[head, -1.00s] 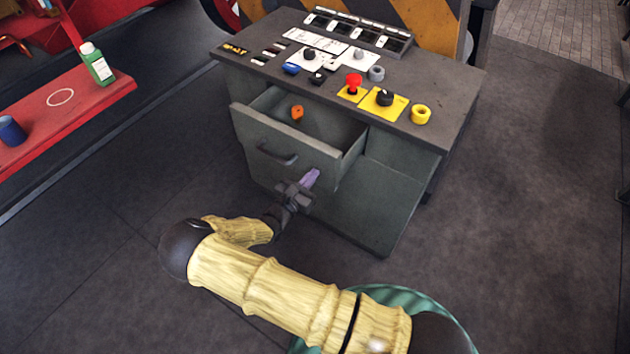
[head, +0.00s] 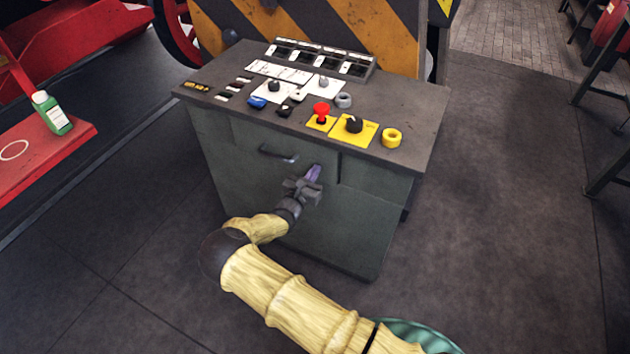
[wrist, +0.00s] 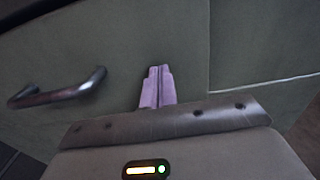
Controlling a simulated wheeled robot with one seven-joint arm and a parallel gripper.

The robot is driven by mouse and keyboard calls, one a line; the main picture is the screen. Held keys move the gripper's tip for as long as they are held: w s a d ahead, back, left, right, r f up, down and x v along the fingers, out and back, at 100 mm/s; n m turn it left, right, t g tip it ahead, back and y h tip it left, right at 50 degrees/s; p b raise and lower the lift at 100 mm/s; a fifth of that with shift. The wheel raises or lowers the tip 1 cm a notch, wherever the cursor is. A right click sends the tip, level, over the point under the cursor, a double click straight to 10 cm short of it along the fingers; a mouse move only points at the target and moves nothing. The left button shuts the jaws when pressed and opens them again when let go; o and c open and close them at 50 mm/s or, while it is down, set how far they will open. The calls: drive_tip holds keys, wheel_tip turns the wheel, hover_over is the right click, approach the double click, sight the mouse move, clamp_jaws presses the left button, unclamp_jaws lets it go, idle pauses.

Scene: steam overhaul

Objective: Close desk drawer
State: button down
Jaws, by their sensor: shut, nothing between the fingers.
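The grey desk (head: 300,220) stands in front of me in the head view. Its drawer (head: 252,150) is flush with the desk front, or nearly so, and its inside is hidden. The dark bar handle (head: 279,155) is on the drawer front; it also shows at the left in the wrist view (wrist: 58,91). My gripper (head: 314,172) is shut and empty, with its purple fingertips at the drawer front, right of the handle. In the wrist view the fingers (wrist: 158,86) are together and point at the drawer front; I cannot tell whether they touch it.
The desk top carries a red button (head: 321,110), a black knob (head: 353,124), a yellow ring (head: 391,138) and several switches. A red bench (head: 40,150) with a green bottle (head: 52,113) stands at the left. The floor right of the desk is clear.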

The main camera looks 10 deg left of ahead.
drive_tip(key=shift+w+d+r, duration=0.2)
drive_tip(key=shift+w+r, duration=0.05)
drive_tip(key=shift+w, duration=0.2)
drive_tip(key=shift+r, duration=0.1)
drive_tip(key=shift+a, duration=0.1)
drive_tip(key=v, duration=1.4)
drive_tip(key=shift+f+p, duration=0.3)
